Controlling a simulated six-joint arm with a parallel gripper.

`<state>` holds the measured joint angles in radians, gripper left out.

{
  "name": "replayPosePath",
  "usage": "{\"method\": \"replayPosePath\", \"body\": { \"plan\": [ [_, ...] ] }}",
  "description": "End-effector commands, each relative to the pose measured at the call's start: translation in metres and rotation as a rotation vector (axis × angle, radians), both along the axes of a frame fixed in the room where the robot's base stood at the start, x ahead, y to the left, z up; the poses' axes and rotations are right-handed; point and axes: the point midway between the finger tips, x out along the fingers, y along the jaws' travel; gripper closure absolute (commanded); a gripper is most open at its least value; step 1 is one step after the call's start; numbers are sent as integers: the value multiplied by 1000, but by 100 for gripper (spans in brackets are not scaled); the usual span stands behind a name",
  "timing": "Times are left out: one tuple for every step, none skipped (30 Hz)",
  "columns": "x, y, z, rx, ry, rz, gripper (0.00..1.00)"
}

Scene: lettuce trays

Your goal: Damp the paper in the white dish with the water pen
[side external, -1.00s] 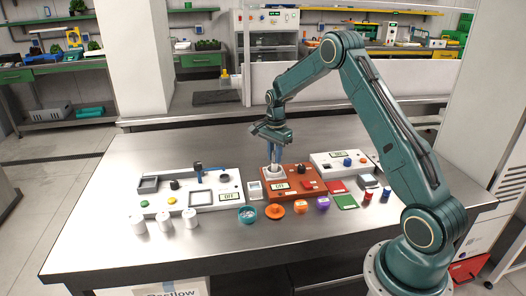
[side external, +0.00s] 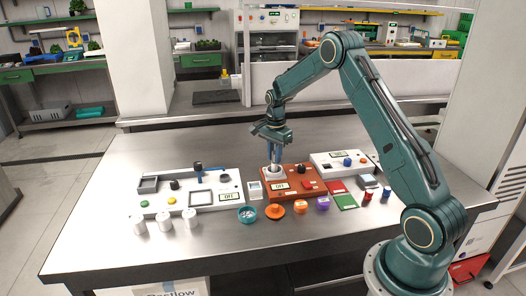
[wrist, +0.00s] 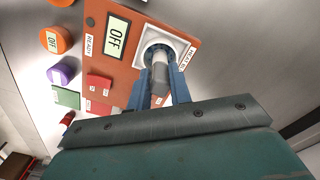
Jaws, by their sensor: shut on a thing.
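My gripper (side external: 273,161) points down over the left end of an orange device (side external: 305,176) in the side view. In the wrist view my gripper (wrist: 157,88) has its blue fingers closed around a grey-white cylinder (wrist: 160,74). I cannot make out whether this cylinder is the water pen.
A white panel device (side external: 158,207) lies left, with white pots (side external: 164,221) in front. A teal bowl (side external: 247,219), orange dish (side external: 274,212) and coloured pots stand in front of the orange device. Another white device (side external: 335,170) is behind right. The table's front left is clear.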

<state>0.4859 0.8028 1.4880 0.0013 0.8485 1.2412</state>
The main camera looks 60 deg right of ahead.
Motion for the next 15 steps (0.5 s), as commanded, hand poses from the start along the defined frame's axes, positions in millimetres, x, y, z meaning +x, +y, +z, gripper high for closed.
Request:
{"method": "replayPosePath", "body": {
  "plan": [
    [-1, 1, -2, 3, 5, 0, 100],
    [-1, 1, -2, 3, 5, 0, 100],
    [-1, 1, -1, 3, 5, 0, 100],
    [-1, 1, 0, 3, 5, 0, 100],
    [-1, 1, 1, 3, 5, 0, 100],
    [-1, 1, 3, 3, 5, 0, 100],
    [-1, 0, 4, 2, 4, 0, 100],
    [-1, 0, 6, 2, 4, 0, 100],
    [-1, 0, 7, 1, 3, 0, 100],
    [-1, 0, 9, 1, 3, 0, 100],
    [0, 0, 10, 1, 3, 0, 100],
    [0, 0, 12, 1, 2, 0, 100],
    [0, 0, 13, 1, 2, 0, 100],
    [0, 0, 15, 1, 2, 0, 100],
    [0, 0, 17, 1, 2, 0, 100]
  ]
}}
